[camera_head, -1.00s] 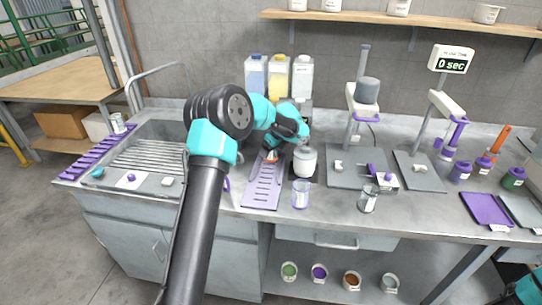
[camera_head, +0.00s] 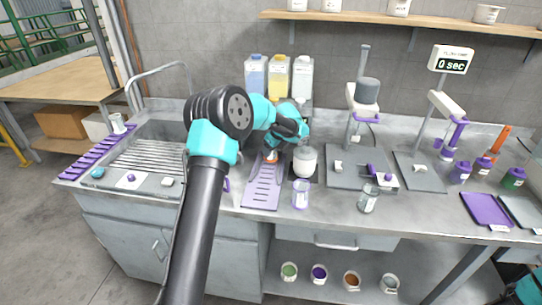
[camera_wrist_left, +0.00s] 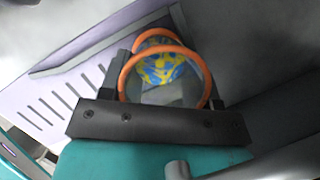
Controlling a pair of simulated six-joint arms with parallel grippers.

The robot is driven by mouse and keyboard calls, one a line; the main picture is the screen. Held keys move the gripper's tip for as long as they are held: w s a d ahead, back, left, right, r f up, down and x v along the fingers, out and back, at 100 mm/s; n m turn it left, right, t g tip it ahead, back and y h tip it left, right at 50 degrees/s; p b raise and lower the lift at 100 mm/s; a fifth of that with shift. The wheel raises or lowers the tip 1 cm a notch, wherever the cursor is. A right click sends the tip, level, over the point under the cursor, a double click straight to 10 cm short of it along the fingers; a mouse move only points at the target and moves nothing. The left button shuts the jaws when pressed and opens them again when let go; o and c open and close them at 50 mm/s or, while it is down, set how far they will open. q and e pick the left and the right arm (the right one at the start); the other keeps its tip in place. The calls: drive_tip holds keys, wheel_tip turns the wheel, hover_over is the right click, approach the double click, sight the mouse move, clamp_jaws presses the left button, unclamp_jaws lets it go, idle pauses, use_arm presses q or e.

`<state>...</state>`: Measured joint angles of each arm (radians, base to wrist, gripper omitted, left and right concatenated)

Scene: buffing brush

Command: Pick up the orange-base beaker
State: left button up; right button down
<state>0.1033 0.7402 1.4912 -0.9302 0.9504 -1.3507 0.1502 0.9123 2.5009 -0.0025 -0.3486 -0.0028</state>
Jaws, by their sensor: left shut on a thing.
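The orange-base beaker (camera_head: 271,156) is at the top of the purple slotted rack (camera_head: 262,190), partly hidden by my left gripper (camera_head: 274,150). In the left wrist view the clear beaker (camera_wrist_left: 165,72) shows two orange rings and a blue and yellow pattern seen through it. My left gripper's fingers lie on both sides of it and are shut on it. I cannot tell whether the beaker still touches the rack. Only a teal part of my right arm shows at the lower right corner; its gripper is out of view.
A white jar (camera_head: 305,161) stands close to the right of the left gripper. A purple-rimmed glass beaker (camera_head: 301,194) and another glass beaker (camera_head: 368,199) stand near the front edge. Several bottles (camera_head: 279,77) stand behind. The sink (camera_head: 150,150) is at the left.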

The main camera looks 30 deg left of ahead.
use_arm(q)
drive_tip(key=shift+r, duration=0.1)
drive_tip(key=shift+s+d+r, duration=0.2)
drive_tip(key=shift+s+r, duration=0.2)
drive_tip(key=shift+r, duration=0.05)
drive_tip(key=s+d+r, duration=0.2)
drive_tip(key=s+r, duration=0.1)
drive_tip(key=s, duration=0.3)
drive_tip(key=s+d+r, duration=0.2)
drive_tip(key=s+r, duration=0.2)
drive_tip(key=s, duration=0.2)
drive_tip(key=shift+d, duration=0.35)
drive_tip(key=shift+s, duration=0.1)
